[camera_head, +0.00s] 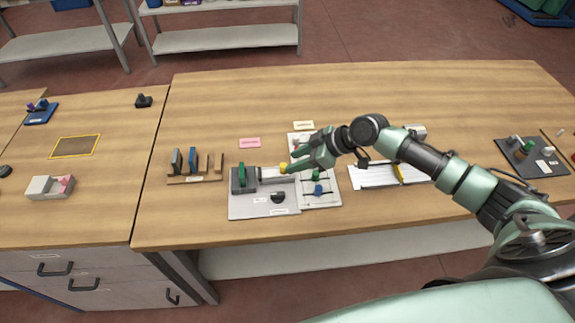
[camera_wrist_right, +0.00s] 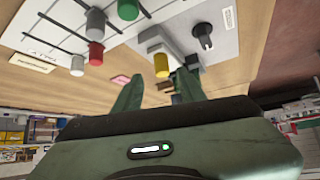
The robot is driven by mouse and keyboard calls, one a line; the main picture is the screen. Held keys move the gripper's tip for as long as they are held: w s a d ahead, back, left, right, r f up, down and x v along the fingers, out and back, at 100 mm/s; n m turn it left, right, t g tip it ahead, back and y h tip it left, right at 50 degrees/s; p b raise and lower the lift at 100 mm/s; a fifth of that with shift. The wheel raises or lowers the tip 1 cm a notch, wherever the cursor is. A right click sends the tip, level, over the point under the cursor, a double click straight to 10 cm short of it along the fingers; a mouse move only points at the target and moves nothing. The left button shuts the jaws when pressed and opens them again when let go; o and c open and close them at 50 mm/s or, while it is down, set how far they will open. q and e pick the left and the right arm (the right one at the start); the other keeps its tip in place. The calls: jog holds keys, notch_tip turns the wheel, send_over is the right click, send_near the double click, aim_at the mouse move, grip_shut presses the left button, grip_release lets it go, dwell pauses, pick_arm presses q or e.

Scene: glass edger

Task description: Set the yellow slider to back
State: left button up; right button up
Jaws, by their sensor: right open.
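A yellow cylindrical knob (camera_head: 283,168), which I take to be the yellow slider, stands at the right end of a pale block on the grey machine plate (camera_head: 240,208). The yellow knob also shows in the right wrist view (camera_wrist_right: 161,65), just beyond my fingertips and roughly between them in the picture. My right gripper (camera_head: 294,163) is open and empty, close to the knob in the head view. It also shows in the right wrist view (camera_wrist_right: 158,90), with its two green fingers apart. I cannot tell whether a finger touches the knob. My left gripper is out of view.
A black dial (camera_head: 278,197) and a green block (camera_head: 243,178) are on the same plate. A white panel with coloured knobs (camera_head: 318,200) adjoins it on the right. A wooden rack (camera_head: 195,178) stands left. A white fixture with a yellow piece (camera_head: 370,176) lies right.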

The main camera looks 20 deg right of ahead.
jog(key=v, duration=0.3)
jog(key=shift+s+r, duration=0.1)
jog(key=shift+r, duration=0.05)
jog(key=shift+d, duration=0.1)
